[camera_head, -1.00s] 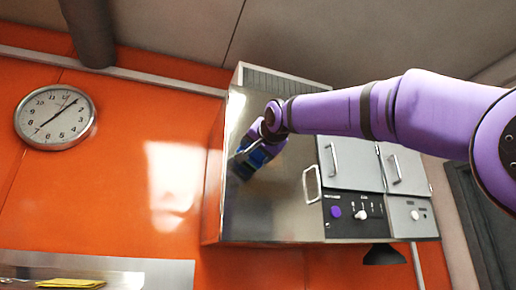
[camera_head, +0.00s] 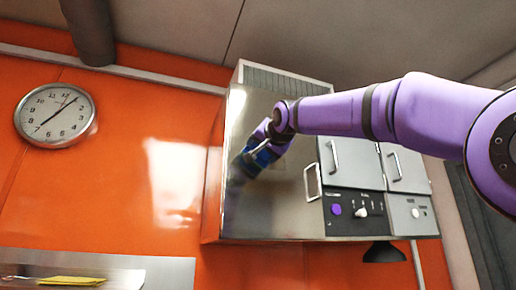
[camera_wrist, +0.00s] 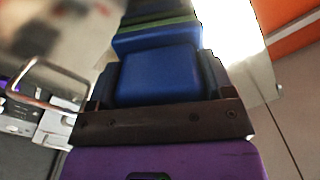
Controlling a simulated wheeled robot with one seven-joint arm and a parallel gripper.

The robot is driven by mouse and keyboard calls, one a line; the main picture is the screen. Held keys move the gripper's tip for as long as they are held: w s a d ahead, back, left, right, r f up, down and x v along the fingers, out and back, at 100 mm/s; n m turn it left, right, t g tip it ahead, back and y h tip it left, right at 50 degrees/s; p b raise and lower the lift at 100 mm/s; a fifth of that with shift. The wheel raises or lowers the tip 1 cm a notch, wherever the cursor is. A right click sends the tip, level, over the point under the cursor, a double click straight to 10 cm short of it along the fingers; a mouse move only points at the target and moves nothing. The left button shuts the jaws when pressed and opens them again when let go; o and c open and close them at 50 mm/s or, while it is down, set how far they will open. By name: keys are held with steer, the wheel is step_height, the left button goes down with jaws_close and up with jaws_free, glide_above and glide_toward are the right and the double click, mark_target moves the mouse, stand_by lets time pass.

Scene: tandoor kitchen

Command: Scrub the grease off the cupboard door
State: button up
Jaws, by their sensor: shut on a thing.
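The cupboard door (camera_head: 280,205) is shiny steel with a bar handle (camera_head: 312,183) at its lower right. The handle also shows at the left of the wrist view (camera_wrist: 45,85). My gripper (camera_head: 256,157) is at the left-middle of the door. It is shut on a blue scrubber (camera_wrist: 155,38) with a green strip on its far side. The scrubber is at or very near the door; I cannot tell if it touches. A dark patch (camera_head: 238,198) shows below my gripper; I cannot tell grease from reflection.
Two smaller doors with handles (camera_head: 335,157) and knobs (camera_head: 361,211) are right of the door. A clock (camera_head: 55,115) hangs on the orange wall. A yellow cloth (camera_head: 72,281) lies at lower left. A dark fixture (camera_head: 384,252) hangs below the cupboard.

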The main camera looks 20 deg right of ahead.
steer(key=shift+w+d, duration=0.15)
steer(key=shift+d, duration=4.5)
steer(key=shift+a, duration=0.1)
steer(key=shift+a, duration=5.55)
steer(key=shift+r, duration=1.3)
steer(key=shift+d, duration=1.85)
steer(key=d, duration=0.7)
steer(key=shift+d, duration=0.3)
